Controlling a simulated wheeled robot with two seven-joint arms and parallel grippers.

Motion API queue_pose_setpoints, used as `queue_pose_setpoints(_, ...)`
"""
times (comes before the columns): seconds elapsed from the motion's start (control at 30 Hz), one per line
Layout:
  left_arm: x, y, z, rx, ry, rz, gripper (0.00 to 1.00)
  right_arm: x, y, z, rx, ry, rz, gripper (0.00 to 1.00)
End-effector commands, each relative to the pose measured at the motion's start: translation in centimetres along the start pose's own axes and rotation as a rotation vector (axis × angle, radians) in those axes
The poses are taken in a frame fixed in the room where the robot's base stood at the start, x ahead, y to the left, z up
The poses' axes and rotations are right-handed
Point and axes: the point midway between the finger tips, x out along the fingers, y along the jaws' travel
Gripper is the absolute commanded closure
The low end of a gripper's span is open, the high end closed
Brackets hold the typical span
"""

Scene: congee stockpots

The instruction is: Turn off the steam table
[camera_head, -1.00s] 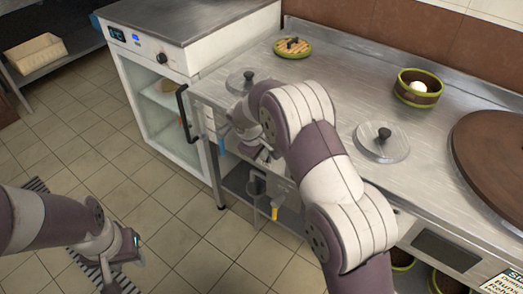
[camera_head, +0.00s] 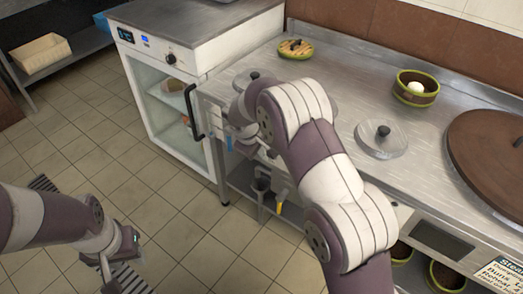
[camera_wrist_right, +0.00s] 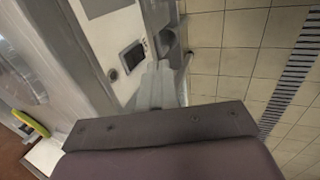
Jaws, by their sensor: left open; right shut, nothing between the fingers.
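The steam table (camera_head: 335,75) is a long steel counter with clear lids on top. My left gripper (camera_head: 122,262) is open and empty above the floor at lower left.
A white glass-front cabinet (camera_head: 133,70) with a dark handle, display and knob stands left of the counter. A green-rimmed pot (camera_head: 415,88) and a big brown lid (camera_head: 490,145) are on top. Utensils (camera_head: 262,186) hang below. The tiled floor at left is clear.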

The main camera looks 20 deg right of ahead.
Motion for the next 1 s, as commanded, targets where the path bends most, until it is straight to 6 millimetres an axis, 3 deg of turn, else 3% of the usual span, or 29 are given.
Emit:
queue_pose_setpoints(0.03,-0.7,0.0,-0.1,0.0,0.001,0.0,0.57,-1.9,0.6,-0.2,0.004,0.01,0.005,1.0)
queue_pose_setpoints(0.1,-1.1,0.0,-0.2,0.0,0.001,0.0,0.57,-3.5,0.9,-0.1,0.004,0.009,0.004,1.0)
queue_pose_setpoints(0.4,-1.9,0.0,-0.3,0.0,0.001,0.0,0.57,-8.1,1.6,-0.1,0.002,0.006,0.003,1.0)
queue_pose_setpoints(1.0,-2.0,0.0,-0.3,0.0,0.001,0.0,0.57,-8.6,1.7,-0.1,0.007,0.008,0.003,1.0)
